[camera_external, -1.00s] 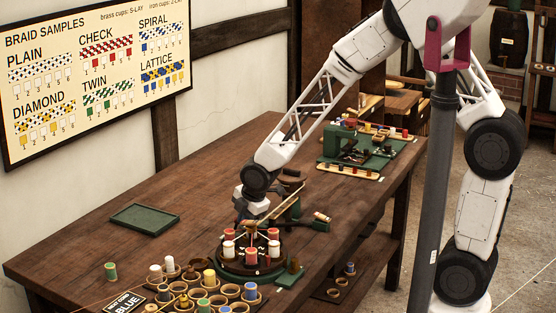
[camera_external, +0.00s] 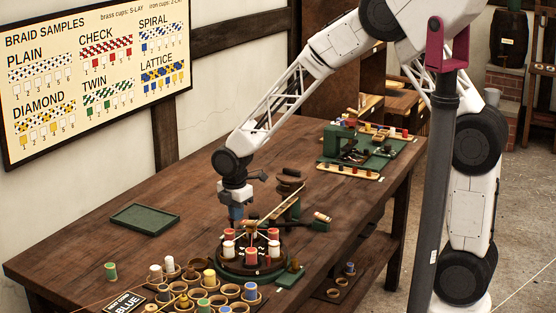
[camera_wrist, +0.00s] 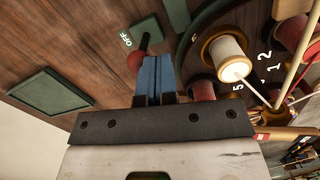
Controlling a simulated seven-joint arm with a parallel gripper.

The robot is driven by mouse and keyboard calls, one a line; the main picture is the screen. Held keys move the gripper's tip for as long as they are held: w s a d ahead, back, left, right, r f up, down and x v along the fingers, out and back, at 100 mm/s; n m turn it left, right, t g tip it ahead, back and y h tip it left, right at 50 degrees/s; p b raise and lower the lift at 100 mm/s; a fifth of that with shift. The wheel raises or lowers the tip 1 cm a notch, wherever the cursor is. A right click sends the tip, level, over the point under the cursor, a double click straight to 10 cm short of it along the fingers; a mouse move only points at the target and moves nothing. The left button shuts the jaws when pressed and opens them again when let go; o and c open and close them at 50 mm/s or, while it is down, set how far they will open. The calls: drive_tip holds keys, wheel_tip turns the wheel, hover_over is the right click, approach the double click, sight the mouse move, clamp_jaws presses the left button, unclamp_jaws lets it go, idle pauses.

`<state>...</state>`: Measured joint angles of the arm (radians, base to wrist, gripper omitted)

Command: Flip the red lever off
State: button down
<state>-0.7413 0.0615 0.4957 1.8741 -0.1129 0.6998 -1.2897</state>
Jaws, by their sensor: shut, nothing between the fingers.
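The red lever shows in the wrist view as a red ball knob (camera_wrist: 137,60) on a dark stem, at a small green plate (camera_wrist: 145,30). A white "OFF" label (camera_wrist: 126,40) sits beside it. My gripper (camera_wrist: 154,60) has its blue fingers together and empty, just right of the knob; I cannot tell whether they touch it. In the external view my gripper (camera_external: 236,222) points down just behind and left of the round braiding stand (camera_external: 222,262). I cannot make out the red lever there. The lever's exact tilt is unclear.
Red and white bobbins stand on the round stand; one white bobbin (camera_wrist: 226,57) is close right of my fingers. A green tray (camera_external: 145,219) lies to the left on the table. Several cups and spools (camera_external: 205,290) fill the front. The table between tray and stand is clear.

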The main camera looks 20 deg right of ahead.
drive_tip(key=shift+w+a+g+h, duration=0.5)
drive_tip(key=shift+g+h, duration=0.1)
drive_tip(key=shift+h, duration=0.1)
drive_tip(key=shift+w+a+r, duration=0.1)
drive_tip(key=shift+w+a, duration=0.15)
drive_tip(key=shift+w+a, duration=0.15)
drive_tip(key=shift+r, duration=0.1)
wheel_tip(320, 180, up, 10)
drive_tip(key=w+a, duration=0.1)
drive_tip(key=a, duration=0.1)
drive_tip(key=shift+f, duration=0.25)
idle(0.4)
drive_tip(key=shift+w, duration=0.1)
idle(0.4)
